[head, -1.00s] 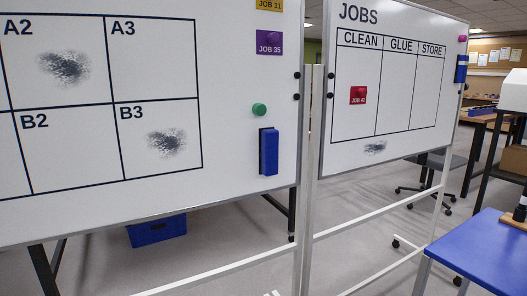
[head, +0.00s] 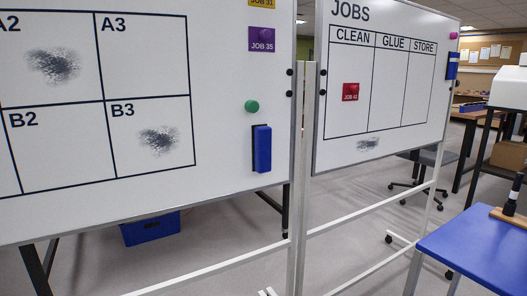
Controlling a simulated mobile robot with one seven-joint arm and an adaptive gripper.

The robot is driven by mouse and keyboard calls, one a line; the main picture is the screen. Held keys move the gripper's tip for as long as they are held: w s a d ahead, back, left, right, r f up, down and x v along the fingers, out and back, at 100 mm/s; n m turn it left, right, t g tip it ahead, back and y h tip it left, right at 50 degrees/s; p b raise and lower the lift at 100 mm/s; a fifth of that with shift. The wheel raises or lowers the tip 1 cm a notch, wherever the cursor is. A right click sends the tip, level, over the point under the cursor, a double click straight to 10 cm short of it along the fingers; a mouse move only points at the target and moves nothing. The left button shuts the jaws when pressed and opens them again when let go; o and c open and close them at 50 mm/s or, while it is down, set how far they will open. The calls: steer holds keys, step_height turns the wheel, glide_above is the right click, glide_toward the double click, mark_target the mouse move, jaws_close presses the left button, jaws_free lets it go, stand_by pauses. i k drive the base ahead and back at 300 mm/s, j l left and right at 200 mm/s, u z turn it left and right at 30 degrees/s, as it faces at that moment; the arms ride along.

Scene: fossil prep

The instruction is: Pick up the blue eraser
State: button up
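A blue eraser (head: 262,149) with a dark backing sticks upright to the left whiteboard (head: 225,90), near its lower right corner, just below a green round magnet (head: 251,106). Another blue eraser-like block (head: 453,66) sits on the right edge of the JOBS board (head: 345,155), farther off and smaller. My gripper is not in view.
White stand posts (head: 306,190) and rails run between and below the boards. A blue-topped table (head: 480,250) stands at the lower right, with a dark upright tool on a wooden base. A blue bin (head: 150,229) is on the floor behind the left board. Grey floor shows between.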

mark_target(261, 133)
steer(key=i+l+u, duration=0.3)
steer(key=u, duration=0.2)
steer(key=i+l+u, duration=0.2)
steer(key=l+u, duration=0.25)
steer(key=i+l+u, duration=0.15)
steer(key=l+u, duration=0.35)
steer(key=j, duration=0.1)
